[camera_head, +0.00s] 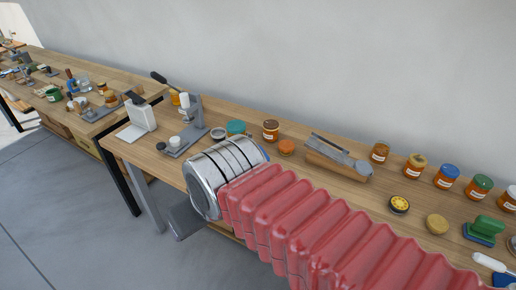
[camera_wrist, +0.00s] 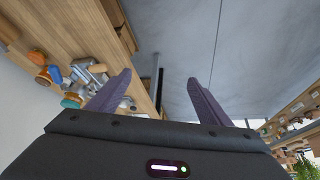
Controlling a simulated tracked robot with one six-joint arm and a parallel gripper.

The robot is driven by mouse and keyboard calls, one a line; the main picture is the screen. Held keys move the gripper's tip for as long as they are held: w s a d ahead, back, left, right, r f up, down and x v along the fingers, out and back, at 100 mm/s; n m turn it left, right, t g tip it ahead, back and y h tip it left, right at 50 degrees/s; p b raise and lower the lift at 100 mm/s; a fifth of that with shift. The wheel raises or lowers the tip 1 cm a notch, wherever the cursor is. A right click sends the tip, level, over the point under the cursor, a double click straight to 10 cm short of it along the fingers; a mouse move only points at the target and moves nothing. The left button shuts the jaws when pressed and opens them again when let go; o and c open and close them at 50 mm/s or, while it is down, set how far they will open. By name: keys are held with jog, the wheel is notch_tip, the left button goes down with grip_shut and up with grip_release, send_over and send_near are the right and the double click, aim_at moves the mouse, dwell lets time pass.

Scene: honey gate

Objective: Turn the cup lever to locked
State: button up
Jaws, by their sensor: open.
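A grey stand (camera_head: 197,115) with an upright post and a flat base is near the front left of the right-hand bench in the head view. A white cylinder sits by its post and a small white cup (camera_head: 175,142) on its base. I cannot tell which part is the cup lever, or its setting. In the wrist view a grey metal device (camera_wrist: 88,72), probably this stand, is left of my gripper. My gripper (camera_wrist: 158,82) is open and empty, its two purple fingers apart over floor and bench edge. In the head view my arm hides the gripper's fingers.
A white box (camera_head: 142,116) with a black handle stands left of the stand. A teal lid (camera_head: 235,127), a jar (camera_head: 271,130) and an orange lid (camera_head: 286,147) are to its right. Several jars line the back. Open floor (camera_head: 70,210) lies in front of the benches.

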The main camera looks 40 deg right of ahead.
jog(key=shift+c, duration=0.4)
jog(key=shift+c, duration=0.7)
jog(key=shift+d+f+g, duration=0.25)
jog(key=shift+f+g, duration=0.05)
jog(key=shift+f, duration=0.3)
jog(key=shift+c, duration=1.4)
jog(key=f+y, duration=0.1)
jog(key=f, duration=0.1)
jog(key=d+f+m+g+y, duration=0.1)
jog(key=shift+f+g, duration=0.3)
jog(key=shift+f, duration=0.1)
jog(key=c, duration=0.3)
jog(key=w+d+f+m+t+y, duration=0.1)
jog(key=w+d+m+t+y, duration=0.2)
jog(key=d, duration=0.4)
jog(key=w+d+f+m+t+y, duration=0.2)
jog(key=w+d+m+t, duration=0.15)
jog(key=d, duration=0.35)
jog(key=s+d+m+t+h, duration=0.1)
jog(key=d+t+h, duration=0.1)
jog(key=d, duration=0.3)
jog(key=s+d+m+t+h, duration=0.1)
jog(key=d+h, duration=0.1)
jog(key=d, duration=0.4)
jog(key=s+d+m+t+h, duration=0.1)
jog(key=d+t+h, duration=0.1)
jog(key=d, duration=0.3)
jog(key=shift+s+d+f+m+t, duration=0.15)
jog(key=shift+f+m+t, duration=0.1)
jog(key=shift+f+t, duration=0.15)
